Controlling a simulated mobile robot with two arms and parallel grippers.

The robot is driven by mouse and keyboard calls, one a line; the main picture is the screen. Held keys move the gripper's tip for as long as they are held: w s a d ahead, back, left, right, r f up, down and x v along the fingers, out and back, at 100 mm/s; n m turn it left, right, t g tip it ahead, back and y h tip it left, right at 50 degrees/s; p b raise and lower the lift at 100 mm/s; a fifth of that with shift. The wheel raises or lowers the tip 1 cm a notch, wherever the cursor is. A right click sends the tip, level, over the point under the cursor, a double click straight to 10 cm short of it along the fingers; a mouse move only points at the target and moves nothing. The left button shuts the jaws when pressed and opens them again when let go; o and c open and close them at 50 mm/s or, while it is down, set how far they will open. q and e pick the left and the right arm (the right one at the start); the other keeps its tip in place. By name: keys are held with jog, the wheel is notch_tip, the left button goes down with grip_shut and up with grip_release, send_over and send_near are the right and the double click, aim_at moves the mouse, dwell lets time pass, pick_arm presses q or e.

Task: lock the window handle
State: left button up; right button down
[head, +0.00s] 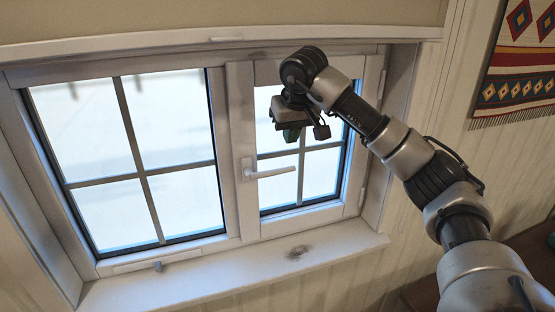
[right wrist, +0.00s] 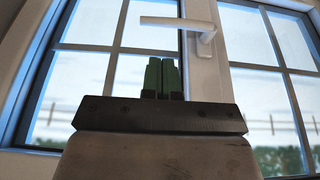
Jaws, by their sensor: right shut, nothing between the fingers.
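The white window handle (head: 270,173) sits on the middle post between the two window panels in the head view. Its lever points right, almost level, tilted slightly up. In the right wrist view the handle (right wrist: 180,22) is near the top, beyond the fingertips, with its lever pointing left. My right gripper (head: 293,134) is in front of the right panel, above the handle and apart from it. Its green fingers (right wrist: 161,76) are shut together with nothing between them. My left gripper is in neither view.
The white sill (head: 240,268) below is bare, with a dark worn spot. A patterned woven hanging (head: 518,70) is on the wall at right.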

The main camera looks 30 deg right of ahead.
jog(key=a+p+x, duration=0.1)
jog(key=p+x, duration=0.2)
jog(key=x, duration=0.7)
jog(key=shift+d, duration=0.45)
